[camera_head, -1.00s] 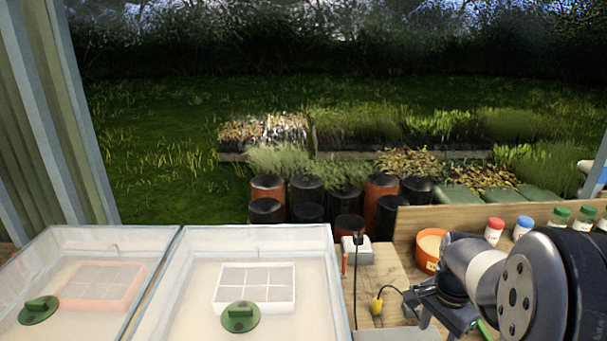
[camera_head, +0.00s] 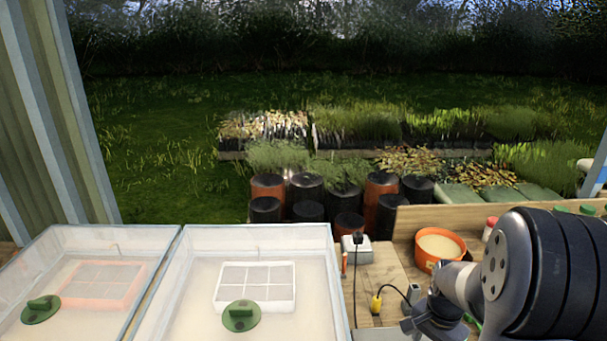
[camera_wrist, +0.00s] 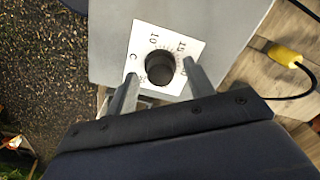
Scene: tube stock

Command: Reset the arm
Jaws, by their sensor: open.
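My gripper (camera_wrist: 160,75) is open in the wrist view, its two grey fingers apart. A dark round knob (camera_wrist: 160,68) on a white dial plate (camera_wrist: 145,38) shows between the fingertips. The plate is on a grey box (camera_wrist: 105,30). I cannot tell whether the fingers touch the knob or the plate. In the head view my arm is at the lower right, bent down over the bench, with the gripper low and partly cut off by its own links.
A yellow plug (camera_head: 376,304) on a black cable lies left of my gripper. An orange bowl (camera_head: 424,262) stands behind my arm. Two clear-lidded propagator trays (camera_head: 335,290) with green vents fill the left. A wooden board (camera_head: 460,215) edges the bench at the back.

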